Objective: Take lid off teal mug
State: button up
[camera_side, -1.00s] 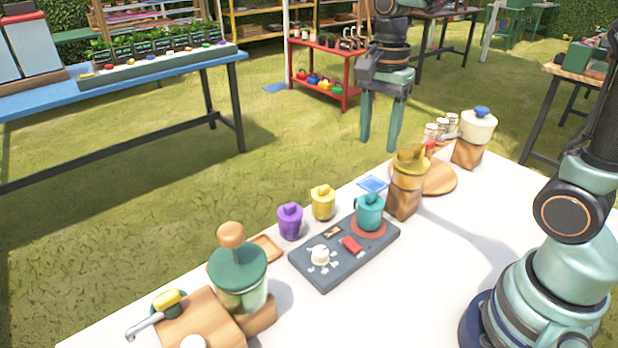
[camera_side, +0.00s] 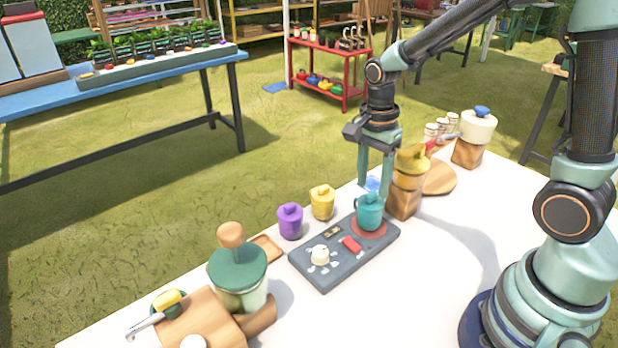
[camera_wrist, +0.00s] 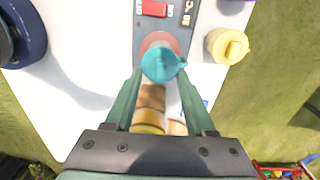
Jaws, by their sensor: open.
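The teal mug (camera_side: 369,213) stands upright on a red round pad (camera_side: 371,233) at the right end of a dark grey board (camera_side: 328,273). Its teal lid (camera_side: 370,198) is on top. In the wrist view the lidded mug (camera_wrist: 160,65) sits just beyond my fingertips. My gripper (camera_side: 375,192) points downward, open and empty, above and slightly behind the mug in the side view. Its two fingers frame the space below the mug in the wrist view (camera_wrist: 155,85). I cannot tell whether a fingertip touches the lid.
A yellow-topped canister on a wooden base (camera_side: 405,198) stands close right of the mug. A yellow pot (camera_side: 322,203) and a purple pot (camera_side: 290,222) stand to the left. A green-lidded jar (camera_side: 238,282) is further left. The white table's front is clear.

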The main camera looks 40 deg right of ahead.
notch_tip(320, 180, down, 2)
jog(key=shift+f, duration=0.1)
grip_shut()
